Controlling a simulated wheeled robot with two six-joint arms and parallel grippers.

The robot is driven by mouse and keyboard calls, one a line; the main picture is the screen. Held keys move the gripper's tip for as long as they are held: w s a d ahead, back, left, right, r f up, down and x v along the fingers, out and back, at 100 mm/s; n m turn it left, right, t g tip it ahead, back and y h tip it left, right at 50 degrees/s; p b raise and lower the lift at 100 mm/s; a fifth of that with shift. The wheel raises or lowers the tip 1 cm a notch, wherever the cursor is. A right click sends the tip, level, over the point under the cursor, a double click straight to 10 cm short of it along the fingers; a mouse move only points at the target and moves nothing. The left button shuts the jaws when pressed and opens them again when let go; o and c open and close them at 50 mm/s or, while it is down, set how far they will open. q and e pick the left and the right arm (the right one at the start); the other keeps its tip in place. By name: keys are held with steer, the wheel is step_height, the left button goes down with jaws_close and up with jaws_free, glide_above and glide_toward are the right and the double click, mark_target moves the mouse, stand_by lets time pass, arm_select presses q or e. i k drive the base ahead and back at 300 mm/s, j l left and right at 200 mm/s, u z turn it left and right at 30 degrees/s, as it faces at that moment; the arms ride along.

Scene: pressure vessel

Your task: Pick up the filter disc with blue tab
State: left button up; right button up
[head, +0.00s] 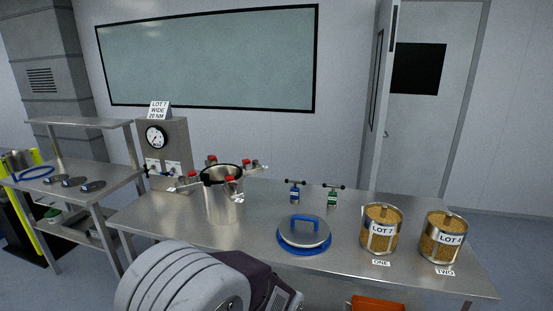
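I cannot make out with certainty a filter disc with a blue tab. Three small dark flat items (74,182) lie in a row on the left side bench, too small to tell whether any is a disc. A round grey lid (304,234) with a blue handle and blue rim rests on the main table. The open steel vessel (222,202) with red-topped clamps stands left of it. A large grey part of my own arm covers the lower middle. Neither gripper shows.
Two steel canisters, one labelled LOT 7 (380,230) and one beside it (442,238), stand on the main table's right. Two small tagged fittings, blue (295,192) and green (332,197), stand behind the lid. A gauge panel (163,145) stands at the back left. An orange bin (376,304) is below.

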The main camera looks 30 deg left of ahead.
mark_target(85, 188)
steer(key=k+j+u, duration=0.25)
steer(key=j, duration=3.7)
steer(key=j+u, duration=0.25)
steer(key=j, duration=3.7)
